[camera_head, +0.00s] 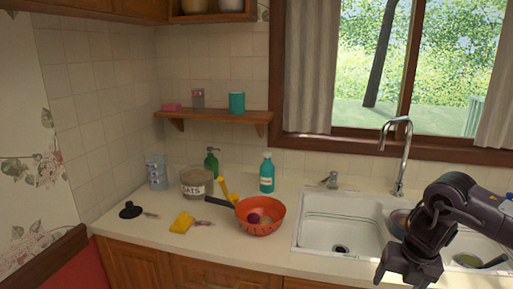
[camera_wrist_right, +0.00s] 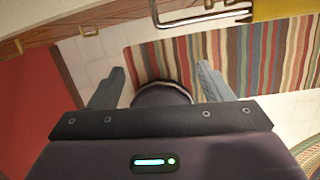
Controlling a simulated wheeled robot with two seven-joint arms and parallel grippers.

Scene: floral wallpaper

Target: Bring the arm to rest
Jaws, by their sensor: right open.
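My right arm comes in from the right in the head view, in front of the sink. Its gripper (camera_head: 408,272) hangs down near the counter's front edge. In the right wrist view the two grey fingers of the right gripper (camera_wrist_right: 158,85) stand wide apart with nothing between them. Below the fingers a dark rounded shape, likely part of my own base, shows above the floor. My left gripper is not in the head view.
The white sink (camera_head: 340,232) and tap (camera_head: 400,150) are beside my right arm. An orange colander (camera_head: 262,228), an oats jar (camera_head: 190,184), a yellow sponge (camera_head: 181,222) and a teal bottle (camera_head: 267,175) stand on the counter. A striped rug (camera_wrist_right: 270,60) lies on the floor.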

